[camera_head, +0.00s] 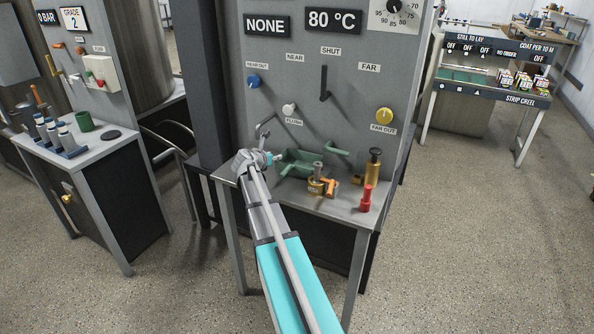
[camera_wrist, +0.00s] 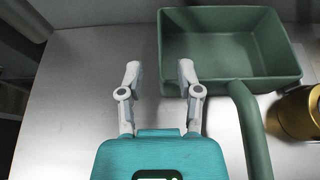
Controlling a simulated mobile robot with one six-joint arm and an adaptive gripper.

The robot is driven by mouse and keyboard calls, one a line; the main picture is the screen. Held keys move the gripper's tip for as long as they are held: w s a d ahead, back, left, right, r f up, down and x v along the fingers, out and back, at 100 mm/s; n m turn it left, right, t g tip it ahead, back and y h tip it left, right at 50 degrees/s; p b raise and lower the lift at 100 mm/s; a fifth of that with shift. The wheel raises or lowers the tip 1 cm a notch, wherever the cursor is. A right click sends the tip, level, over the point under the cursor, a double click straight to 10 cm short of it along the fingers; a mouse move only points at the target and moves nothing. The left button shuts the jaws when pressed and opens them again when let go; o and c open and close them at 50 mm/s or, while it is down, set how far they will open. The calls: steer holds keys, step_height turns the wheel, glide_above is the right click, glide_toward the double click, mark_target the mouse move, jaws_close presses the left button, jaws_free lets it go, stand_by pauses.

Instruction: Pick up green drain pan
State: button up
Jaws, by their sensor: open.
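The green drain pan (camera_head: 297,161) sits on a small metal table in front of the grey panel. It is a rectangular open pan with a green handle. In the wrist view the pan (camera_wrist: 228,84) fills the upper right, and its handle (camera_wrist: 250,130) runs down toward the near side. My gripper (camera_wrist: 159,72) is open and empty. In the head view my gripper (camera_head: 272,158) is at the pan's left side, partly hidden by my arm.
A brass object (camera_wrist: 299,112) is close to the pan's handle. A side cabinet (camera_head: 110,150) stands left.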

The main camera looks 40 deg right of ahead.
stand_by(0.3)
steer(key=b+x, duration=0.1)
steer(key=x, duration=0.1)
steer(key=b+x, duration=0.1)
steer(key=x, duration=0.1)
steer(key=shift+a+f, duration=0.1)
steer(key=shift+f, duration=0.15)
steer(key=shift+w+d+f, duration=0.2)
steer(key=shift+d, duration=0.35)
jaws_close()
